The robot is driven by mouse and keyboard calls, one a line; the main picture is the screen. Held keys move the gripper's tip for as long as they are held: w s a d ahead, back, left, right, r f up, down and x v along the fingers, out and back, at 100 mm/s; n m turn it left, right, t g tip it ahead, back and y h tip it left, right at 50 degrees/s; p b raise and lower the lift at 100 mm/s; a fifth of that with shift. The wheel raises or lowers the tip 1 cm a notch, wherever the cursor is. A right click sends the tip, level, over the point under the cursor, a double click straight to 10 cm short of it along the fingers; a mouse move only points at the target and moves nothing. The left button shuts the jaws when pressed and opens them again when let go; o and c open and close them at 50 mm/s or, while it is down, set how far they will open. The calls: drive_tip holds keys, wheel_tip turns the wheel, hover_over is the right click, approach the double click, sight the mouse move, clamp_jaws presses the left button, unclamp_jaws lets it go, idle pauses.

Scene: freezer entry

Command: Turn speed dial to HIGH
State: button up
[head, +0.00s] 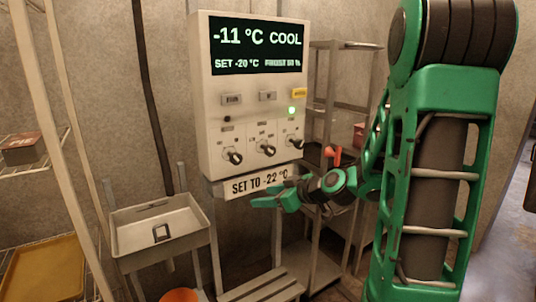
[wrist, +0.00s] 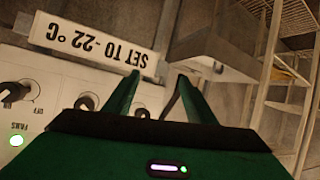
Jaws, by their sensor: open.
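The white control panel (head: 210,100) hangs on the wall in the head view, with three black dials along its lower part: a left dial (head: 234,156), a middle dial (head: 267,149) and a right dial (head: 295,142). Their small labels are too blurred to tell which is the speed dial. In the upside-down wrist view, the right dial (wrist: 14,92) has OFF beside it and FANS by its green lamp. The middle dial (wrist: 85,102) also shows. My gripper (head: 266,200) is open and empty below the dials, near the SET TO -22 °C sign (head: 258,182), touching no dial.
The panel's screen (head: 256,46) reads -11 °C COOL, SET -20 °C. A grey tray (head: 125,245) stands at lower left. A metal rack (head: 325,110) stands behind the panel's right side. A slatted stool (head: 262,287) is below the gripper.

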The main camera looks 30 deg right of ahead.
drive_tip(key=w+d+r+t+h, duration=0.1)
drive_tip(key=w+d+r+t, duration=0.2)
drive_tip(key=d+r+t, duration=0.15)
drive_tip(key=m+t+h, duration=0.2)
approach(272, 152)
drive_tip(key=shift+g, duration=0.25)
drive_tip(key=w, duration=1.1)
drive_tip(key=shift+a+r, duration=0.3)
drive_tip(key=shift+c, duration=0.4)
